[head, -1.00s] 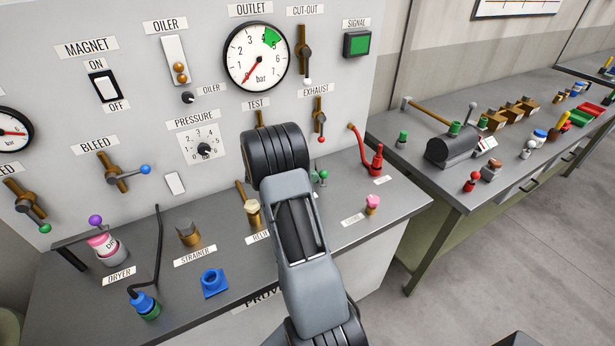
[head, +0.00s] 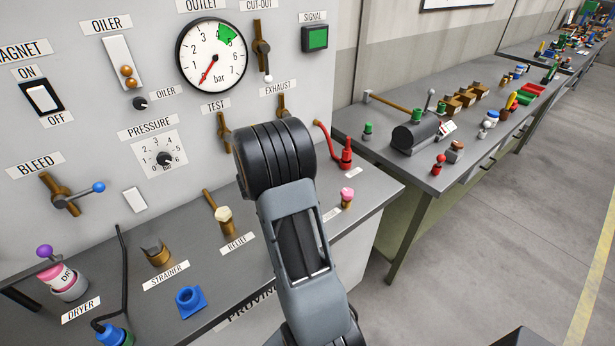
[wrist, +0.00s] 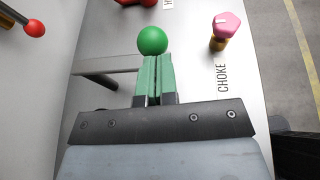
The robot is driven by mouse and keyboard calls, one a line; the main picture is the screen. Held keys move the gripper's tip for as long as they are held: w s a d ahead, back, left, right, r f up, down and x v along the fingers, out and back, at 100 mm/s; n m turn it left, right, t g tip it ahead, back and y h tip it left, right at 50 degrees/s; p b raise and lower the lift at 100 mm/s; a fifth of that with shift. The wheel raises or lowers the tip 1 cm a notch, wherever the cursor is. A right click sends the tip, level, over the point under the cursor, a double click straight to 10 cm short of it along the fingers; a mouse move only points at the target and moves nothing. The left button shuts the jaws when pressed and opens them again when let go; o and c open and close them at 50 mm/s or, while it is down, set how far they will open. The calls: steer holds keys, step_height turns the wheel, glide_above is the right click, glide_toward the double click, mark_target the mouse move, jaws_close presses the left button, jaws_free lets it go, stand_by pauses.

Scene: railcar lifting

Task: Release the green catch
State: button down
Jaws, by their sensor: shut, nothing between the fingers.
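In the wrist view a round green knob (wrist: 152,40), which looks like the green catch, stands just beyond my fingertips. My gripper (wrist: 157,58) is shut, its two green fingers side by side and empty. The fingertips overlap the knob's lower edge in the picture; I cannot tell whether they touch it. A grey bar (wrist: 105,66) lies left of the fingers. The knob's base is hidden behind the fingers. In the head view my arm hides both the gripper and the green knob.
The pink CHOKE knob (wrist: 227,25) stands right of the fingers, and a red-tipped handle (wrist: 34,28) at the far left. In the head view a red lever (head: 346,155) stands behind my arm. The RELIEF fitting (head: 223,216) is left of it.

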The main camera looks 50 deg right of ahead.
stand_by(0.4)
steer(key=s+a+f+b+v, duration=0.1)
steer(key=f+b+v, duration=0.1)
steer(key=v, duration=1.1)
steer(key=s+a+f+m+y, duration=0.4)
steer(key=s+a+m+y, duration=0.4)
steer(key=m, duration=0.3)
steer(key=s+a+r+m+t+y, duration=0.3)
steer(key=a+r+m+t+y, duration=0.2)
steer(key=a+r, duration=0.3)
steer(key=shift+s+a+r+m+y, duration=0.35)
steer(key=shift+a+m, duration=0.25)
steer(key=shift+a, duration=0.6)
